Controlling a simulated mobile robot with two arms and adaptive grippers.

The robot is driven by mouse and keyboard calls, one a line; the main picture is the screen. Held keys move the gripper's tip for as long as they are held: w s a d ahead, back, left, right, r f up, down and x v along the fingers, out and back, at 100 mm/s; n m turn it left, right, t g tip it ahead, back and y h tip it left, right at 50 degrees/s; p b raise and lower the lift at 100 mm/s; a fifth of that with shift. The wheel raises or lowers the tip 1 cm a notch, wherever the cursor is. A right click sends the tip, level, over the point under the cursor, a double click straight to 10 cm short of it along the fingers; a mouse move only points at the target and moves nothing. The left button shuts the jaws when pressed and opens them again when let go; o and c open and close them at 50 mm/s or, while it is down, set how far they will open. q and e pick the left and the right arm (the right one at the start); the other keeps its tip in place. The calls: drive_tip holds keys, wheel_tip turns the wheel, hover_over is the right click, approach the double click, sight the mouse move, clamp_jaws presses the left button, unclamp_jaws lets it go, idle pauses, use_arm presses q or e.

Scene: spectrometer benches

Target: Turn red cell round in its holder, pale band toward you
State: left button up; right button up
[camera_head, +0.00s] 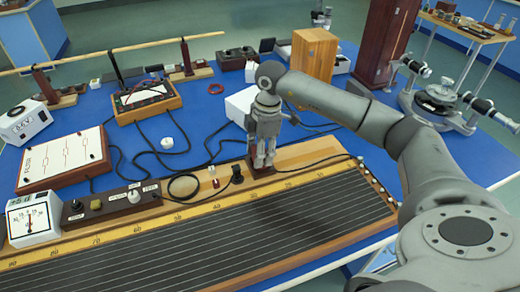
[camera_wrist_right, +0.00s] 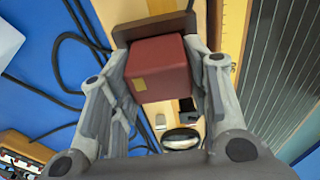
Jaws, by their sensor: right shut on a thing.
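The red cell (camera_wrist_right: 160,70) is a red block between the two fingers of my right gripper in the right wrist view. In the head view my right gripper (camera_head: 262,160) points down, shut on the cell, over a dark red-brown base (camera_head: 259,169) at the board's back edge. The fingers mostly hide the cell there. My left gripper is not in view.
A long board with dark strings (camera_head: 215,235) fills the front. A switch strip (camera_head: 112,203) and dial meter (camera_head: 33,218) stand left. A white box (camera_head: 241,105) and wooden box (camera_head: 314,55) stand behind my gripper. Black cables (camera_head: 150,155) cross the blue table.

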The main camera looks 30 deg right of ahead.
drive_tip(key=shift+f, duration=0.3)
drive_tip(key=o, duration=1.2)
drive_tip(key=shift+c, duration=0.2)
wheel_tip(320, 180, up, 12)
drive_tip(key=d, duration=0.1)
drive_tip(key=shift+s+d, duration=0.2)
